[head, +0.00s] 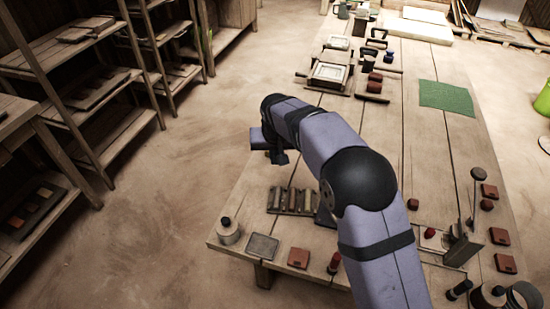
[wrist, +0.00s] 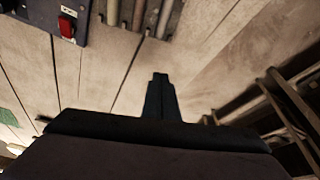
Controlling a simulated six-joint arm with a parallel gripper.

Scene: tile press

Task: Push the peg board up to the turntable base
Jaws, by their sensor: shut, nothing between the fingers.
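What looks like the peg board (head: 292,201), a low rack with several rod-like pieces side by side, lies near the table's left edge. Its rods also show at the top of the wrist view (wrist: 140,14). A dark box just right of it, partly hidden by my arm, seems to be the turntable base (head: 325,216); in the wrist view a dark box (wrist: 48,10) carries a red switch.
The wooden table (head: 245,200) is bare around my gripper. A grey pot (head: 228,231), a flat grey plate (head: 262,246), a red tile (head: 298,258) and a red-topped tool (head: 334,262) stand nearer the front. A lever press (head: 465,240) stands right. Shelves (head: 95,90) line the left.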

